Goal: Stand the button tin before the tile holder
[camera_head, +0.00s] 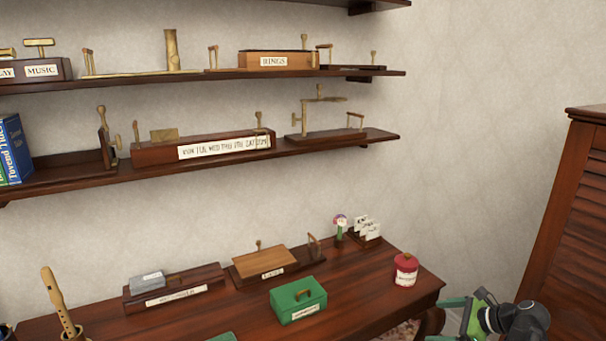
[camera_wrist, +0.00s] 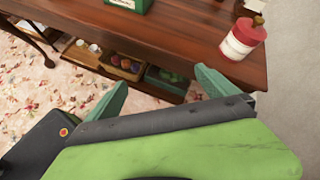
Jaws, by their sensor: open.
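A round red tin with a knob and a white label, which I take for the button tin (camera_head: 405,270), stands upright near the right end of the desk. It also shows at the upper right of the wrist view (camera_wrist: 243,40). Its label is too small to read. The tile holder (camera_head: 374,242) is a small dark wooden rack with several white tiles, at the back of the desk, behind and left of the tin. My gripper (camera_head: 448,320) is open and empty, off the desk's right front. In the wrist view its green fingers (camera_wrist: 160,90) are apart, short of the tin.
A small flower figure (camera_head: 340,228) stands just left of the tile holder. A green box with a handle (camera_head: 298,300) sits left of the tin. A wooden desk organiser (camera_head: 278,274) is behind it. A louvred cabinet (camera_head: 570,215) stands at the right. Bare desk (camera_head: 358,277) lies between box and tin.

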